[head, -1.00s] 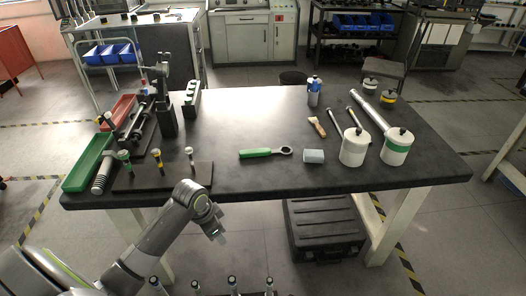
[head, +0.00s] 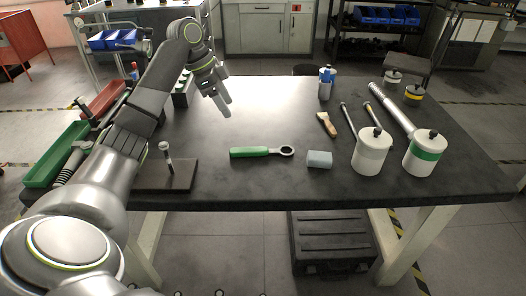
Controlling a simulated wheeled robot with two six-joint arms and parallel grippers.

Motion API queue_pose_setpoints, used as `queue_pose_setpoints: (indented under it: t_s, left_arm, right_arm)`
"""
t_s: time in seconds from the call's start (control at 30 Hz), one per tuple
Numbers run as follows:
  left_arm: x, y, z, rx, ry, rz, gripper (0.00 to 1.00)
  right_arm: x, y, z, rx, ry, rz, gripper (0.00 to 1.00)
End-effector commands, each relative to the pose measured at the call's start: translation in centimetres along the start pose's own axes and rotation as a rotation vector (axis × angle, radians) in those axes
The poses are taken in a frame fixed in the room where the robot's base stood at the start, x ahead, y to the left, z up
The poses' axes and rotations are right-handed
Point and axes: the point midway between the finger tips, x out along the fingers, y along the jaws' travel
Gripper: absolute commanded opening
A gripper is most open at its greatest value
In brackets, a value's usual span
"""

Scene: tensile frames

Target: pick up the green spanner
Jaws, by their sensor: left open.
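The green spanner (head: 262,152) lies flat on the dark workbench (head: 250,187), near its front middle. It has a green handle on the left and a dark metal ring end on the right. My left gripper (head: 222,108) is open and empty, above the bench, behind and to the left of the spanner and apart from it. My left arm comes in from the lower left and hides part of the bench's left side. My right gripper does not show.
A grey block (head: 319,159) lies just right of the spanner. A brush (head: 327,124) and white cylinders (head: 371,152) stand or lie farther right. A small peg on a dark board (head: 166,176) stands left of the spanner. A green tray (head: 52,160) is at the far left.

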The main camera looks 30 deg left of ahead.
Motion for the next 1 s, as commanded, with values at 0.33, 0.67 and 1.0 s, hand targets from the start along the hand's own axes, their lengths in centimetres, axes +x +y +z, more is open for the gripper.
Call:
queue_pose_setpoints:
  t_s: [0.33, 0.67, 1.0]
  left_arm:
    - [6.7, 0.1, -0.1, 0.0, 0.003, 0.007, 0.53]
    - [11.6, 0.0, -0.1, 0.0, 0.003, 0.002, 0.53]
    - [14.6, 0.1, -0.3, -0.001, 0.003, 0.006, 0.53]
  right_arm:
    - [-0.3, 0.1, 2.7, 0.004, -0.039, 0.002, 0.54]
    - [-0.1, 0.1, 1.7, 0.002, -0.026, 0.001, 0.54]
    - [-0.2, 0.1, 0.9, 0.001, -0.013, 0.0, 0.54]
